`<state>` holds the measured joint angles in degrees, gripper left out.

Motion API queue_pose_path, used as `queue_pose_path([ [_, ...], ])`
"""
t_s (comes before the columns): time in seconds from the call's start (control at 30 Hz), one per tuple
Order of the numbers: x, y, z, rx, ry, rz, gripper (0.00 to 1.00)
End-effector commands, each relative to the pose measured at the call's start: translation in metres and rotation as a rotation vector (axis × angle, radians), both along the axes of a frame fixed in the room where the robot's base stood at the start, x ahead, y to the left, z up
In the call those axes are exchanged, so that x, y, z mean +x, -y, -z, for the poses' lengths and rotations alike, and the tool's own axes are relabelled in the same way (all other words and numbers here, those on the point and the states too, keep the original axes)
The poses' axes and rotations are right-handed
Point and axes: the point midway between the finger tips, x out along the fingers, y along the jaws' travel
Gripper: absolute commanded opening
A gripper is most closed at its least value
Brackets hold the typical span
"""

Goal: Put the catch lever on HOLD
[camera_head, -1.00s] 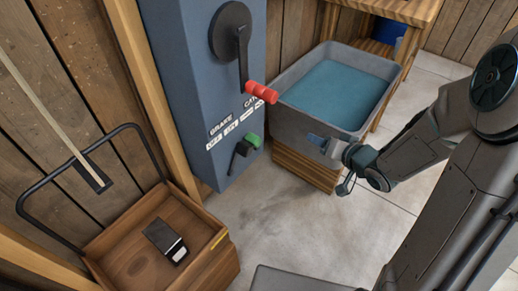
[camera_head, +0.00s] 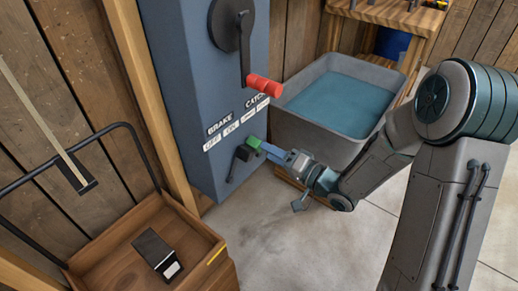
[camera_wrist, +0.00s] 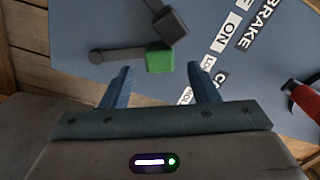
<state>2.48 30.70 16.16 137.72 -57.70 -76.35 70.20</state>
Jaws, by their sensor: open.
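A lever with a green knob (camera_head: 254,143) sits low on the blue cabinet, right of a black-knobbed lever (camera_head: 241,154); its place toward the CATCH label (camera_head: 255,100) suggests it is the catch lever. In the wrist view the green knob (camera_wrist: 160,60) lies just beyond and between my open fingertips, with the black knob (camera_wrist: 167,25) beside it. My gripper (camera_head: 268,150) is open and comes at the green knob from the right. I cannot tell whether the fingers touch it. The small position labels under CATCH are too small to read surely.
A red crank handle (camera_head: 264,86) juts out above the levers; it also shows in the wrist view (camera_wrist: 305,97). A grey water tank (camera_head: 300,135) stands just right of the cabinet (camera_head: 180,90). A wooden cart (camera_head: 205,265) with a dark box (camera_head: 155,250) is at lower left.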

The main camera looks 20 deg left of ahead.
Motion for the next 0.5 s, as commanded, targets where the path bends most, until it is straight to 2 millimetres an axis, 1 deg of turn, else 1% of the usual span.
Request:
queue_pose_path([
  [0.03,0.004,-0.01,0.002,0.001,0.003,-0.003,0.55],
  [0.2,0.014,-0.033,0.001,-0.001,0.003,-0.001,0.55],
  [0.33,0.018,-0.043,0.001,0.0,0.001,0.0,0.55],
  [0.5,0.02,-0.047,0.0,-0.001,0.001,0.001,0.55],
])
